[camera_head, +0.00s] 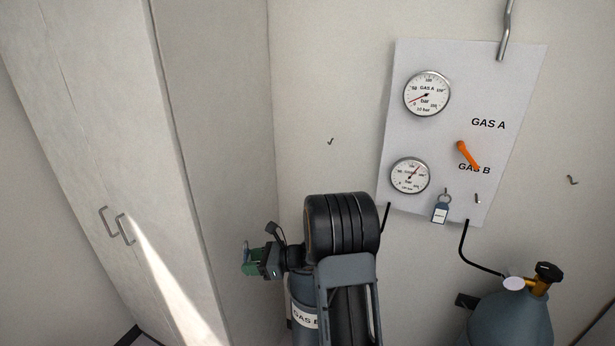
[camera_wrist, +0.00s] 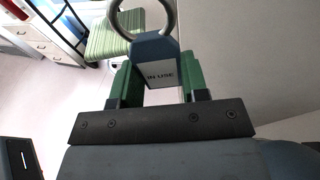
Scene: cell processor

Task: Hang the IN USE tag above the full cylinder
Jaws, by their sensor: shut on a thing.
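My gripper (camera_head: 250,260) is in front of the wall, left of the panel. In the wrist view its green fingers (camera_wrist: 148,80) are shut on a blue-grey tag (camera_wrist: 152,48) with a white IN USE label and a metal ring (camera_wrist: 142,8). The tag is not clear in the head view. A grey cylinder labelled GAS B (camera_head: 303,318) stands behind my arm, mostly hidden. Another cylinder (camera_head: 512,322) with a black valve knob is at the right. Small wall hooks show above left (camera_head: 331,141) and above right (camera_head: 572,180).
The panel (camera_head: 530,90) carries an upper gauge (camera_head: 427,94) reading low, a lower gauge (camera_head: 410,175) with its needle upper right, and an orange handle (camera_head: 467,155) by GAS B. A cabinet (camera_head: 110,130) stands left.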

